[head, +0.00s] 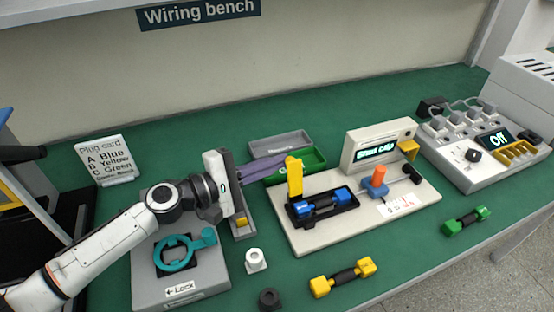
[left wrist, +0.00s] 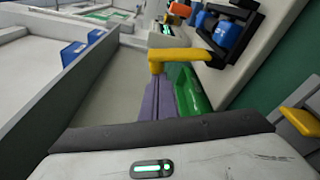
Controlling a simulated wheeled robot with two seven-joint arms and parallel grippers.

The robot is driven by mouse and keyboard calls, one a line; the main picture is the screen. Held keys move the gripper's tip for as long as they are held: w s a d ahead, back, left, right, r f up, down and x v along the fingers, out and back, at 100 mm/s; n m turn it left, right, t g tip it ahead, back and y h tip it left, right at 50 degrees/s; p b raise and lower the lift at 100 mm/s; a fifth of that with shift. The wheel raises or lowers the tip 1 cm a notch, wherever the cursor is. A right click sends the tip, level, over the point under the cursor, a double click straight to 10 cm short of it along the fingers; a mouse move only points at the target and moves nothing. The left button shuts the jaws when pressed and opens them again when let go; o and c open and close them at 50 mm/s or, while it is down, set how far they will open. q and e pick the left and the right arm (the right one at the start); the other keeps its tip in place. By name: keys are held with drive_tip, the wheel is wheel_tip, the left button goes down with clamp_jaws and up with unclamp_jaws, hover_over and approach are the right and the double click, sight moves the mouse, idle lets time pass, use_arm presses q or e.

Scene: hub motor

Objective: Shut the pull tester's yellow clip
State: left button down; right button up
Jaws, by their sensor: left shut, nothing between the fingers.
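The pull tester (head: 340,225) is a cream base with a display box behind. Its yellow clip (head: 294,178) stands upright, open, at the left end of a black cradle (head: 345,197). A blue plug (head: 322,205) lies in the cradle. My left gripper (head: 292,157) has its purple fingers shut and empty, with the tips right by the top of the clip. In the left wrist view the clip (left wrist: 188,55) crosses just beyond the fingertips (left wrist: 158,85); I cannot tell whether they touch. My right gripper is not in view.
A green tray (head: 310,160) and grey tray (head: 280,142) lie behind the fingers. The tester's orange knob (head: 379,177) stands right of the cradle. A yellow plug (head: 342,277) and green plug (head: 466,221) lie in front. A teal lock fixture (head: 176,254) is at left.

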use_arm(q)
drive_tip(key=shift+w+d, duration=0.15)
drive_tip(key=shift+d, duration=0.05)
idle(0.5)
